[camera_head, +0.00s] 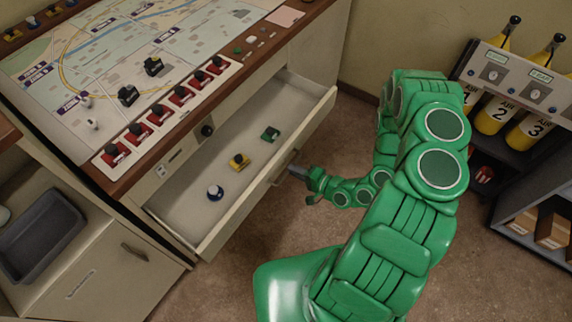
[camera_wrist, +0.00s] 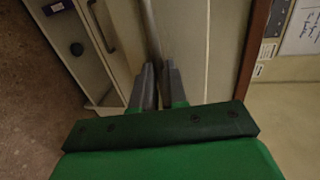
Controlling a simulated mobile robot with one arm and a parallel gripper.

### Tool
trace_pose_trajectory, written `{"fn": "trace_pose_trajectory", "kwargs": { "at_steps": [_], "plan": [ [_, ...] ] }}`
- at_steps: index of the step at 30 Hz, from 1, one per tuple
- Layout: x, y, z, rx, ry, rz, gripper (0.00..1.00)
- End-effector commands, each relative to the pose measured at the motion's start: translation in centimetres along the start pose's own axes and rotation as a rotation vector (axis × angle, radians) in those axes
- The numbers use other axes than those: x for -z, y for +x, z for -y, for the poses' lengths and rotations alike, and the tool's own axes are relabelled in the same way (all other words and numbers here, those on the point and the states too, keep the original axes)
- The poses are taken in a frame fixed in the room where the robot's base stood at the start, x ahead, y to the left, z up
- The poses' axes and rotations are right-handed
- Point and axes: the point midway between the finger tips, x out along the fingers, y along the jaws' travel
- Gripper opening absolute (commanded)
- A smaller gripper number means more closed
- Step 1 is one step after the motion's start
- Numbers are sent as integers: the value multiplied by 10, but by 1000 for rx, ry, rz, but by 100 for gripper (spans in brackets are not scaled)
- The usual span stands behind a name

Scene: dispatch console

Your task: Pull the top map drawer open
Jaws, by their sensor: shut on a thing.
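The top map drawer (camera_head: 236,217) is pulled well out from under the map table in the head view. Inside lie a blue-and-white piece (camera_head: 215,192), a yellow piece (camera_head: 239,160) and a green piece (camera_head: 270,134). My gripper (camera_head: 297,171) is at the outer face of the drawer front, right of its middle. In the wrist view my gripper (camera_wrist: 158,70) is shut on the drawer's long bar handle (camera_wrist: 150,28), which runs up between the fingers. Much of the handle is hidden in the head view.
The map table (camera_head: 120,60) carries a row of red switches along its front edge. A lower cabinet with a grey tray (camera_head: 42,232) stands at left. A rack with yellow cylinders (camera_head: 495,110) stands at right. Brown floor (camera_head: 235,268) is clear before the drawer.

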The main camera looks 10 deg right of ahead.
Motion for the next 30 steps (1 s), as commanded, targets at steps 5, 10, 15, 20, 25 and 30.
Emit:
{"fn": "trace_pose_trajectory", "kwargs": {
  "at_steps": [5,10,15,20,25,30],
  "plan": [
    [1,-22,-5,-2,2,-3,0],
    [0,-38,-8,-2,1,-1,0],
    [0,-47,-10,-2,1,-1,0],
    [0,-51,-11,-2,0,0,0],
    [0,-52,-12,-2,0,1,0],
    [0,-52,-12,-2,0,1,0]
  ]
}}
